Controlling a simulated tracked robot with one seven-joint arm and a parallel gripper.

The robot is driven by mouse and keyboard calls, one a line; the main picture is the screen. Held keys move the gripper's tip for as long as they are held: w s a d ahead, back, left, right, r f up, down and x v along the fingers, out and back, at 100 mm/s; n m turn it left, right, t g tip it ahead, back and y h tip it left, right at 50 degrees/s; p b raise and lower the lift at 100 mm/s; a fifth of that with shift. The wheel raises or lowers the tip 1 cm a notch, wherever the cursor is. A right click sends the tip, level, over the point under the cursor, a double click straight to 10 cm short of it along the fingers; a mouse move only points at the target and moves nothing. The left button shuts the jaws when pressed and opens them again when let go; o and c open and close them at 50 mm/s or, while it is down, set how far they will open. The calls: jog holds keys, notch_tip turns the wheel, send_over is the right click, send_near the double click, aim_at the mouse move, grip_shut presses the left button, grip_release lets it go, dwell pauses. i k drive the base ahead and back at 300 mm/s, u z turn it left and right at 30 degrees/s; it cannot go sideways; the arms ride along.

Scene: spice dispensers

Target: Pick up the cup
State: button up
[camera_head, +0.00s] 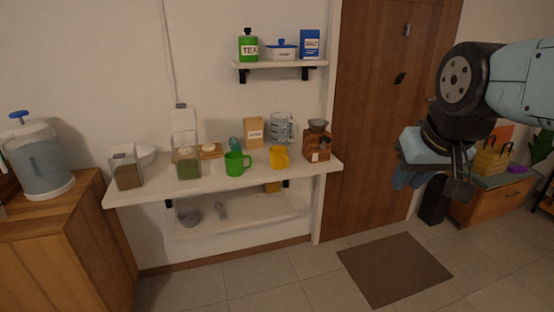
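Two cups stand on the white wall counter, and I cannot tell which one the task means. The green cup (236,165) is upright near the counter's front edge, with its handle to the right. The yellow cup (279,157) stands to its right. My gripper (460,183) hangs at the right of the view, in front of the door's right side and well apart from both cups. Its dark fingers point down, and their opening is not clear. I see nothing held between them.
The counter (150,193) also bears a jar of brown spice (127,172), a jar of green spice (187,163), a paper bag (254,132) and a wooden grinder (318,142). A shelf (280,64) hangs above. A doormat (394,269) lies on otherwise open floor.

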aim_at(279, 158)
jog(key=z, duration=0.05)
jog(key=i, duration=1)
jog(key=u, duration=0.05)
